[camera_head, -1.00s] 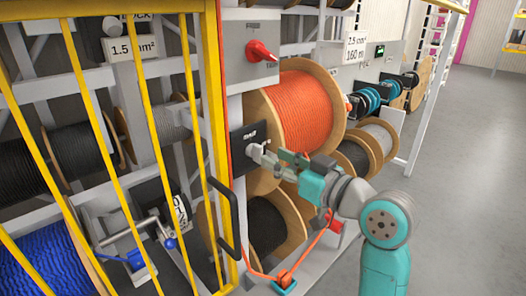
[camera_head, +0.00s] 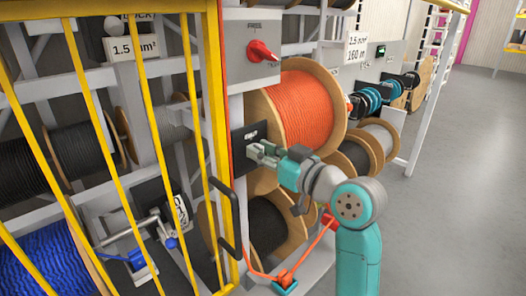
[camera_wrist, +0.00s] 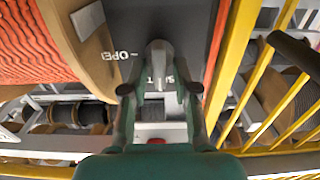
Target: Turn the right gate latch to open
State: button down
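The right gate latch is a grey lever (camera_wrist: 158,62) on a dark plate (camera_head: 239,158) beside the yellow gate post. In the wrist view, "OPEN" is printed left of the lever, and a second label behind it is partly hidden. My gripper (camera_wrist: 158,92) is at the latch with one finger on each side of the lever. The fingers look apart, with a narrow gap beside the lever; I cannot tell whether either touches it. In the head view, my gripper (camera_head: 262,153) covers most of the lever.
The yellow barred gate (camera_head: 218,100) with a black handle (camera_head: 228,215) stands left of the plate. A large orange cable reel (camera_head: 305,110) is close on the right. A red rotary switch (camera_head: 262,50) sits above. Grey floor (camera_head: 455,180) is clear at right.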

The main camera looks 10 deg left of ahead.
jog(key=shift+m, duration=0.4)
jog(key=m, duration=0.4)
jog(key=shift+w+d+f, duration=0.1)
jog(key=shift+w, duration=0.1)
jog(key=m, duration=0.8)
jog(key=f+m, duration=0.1)
jog(key=m, duration=0.4)
jog(key=shift+w+d, duration=0.15)
jog(key=shift+w, duration=0.05)
jog(key=c, duration=1.2)
grip_release()
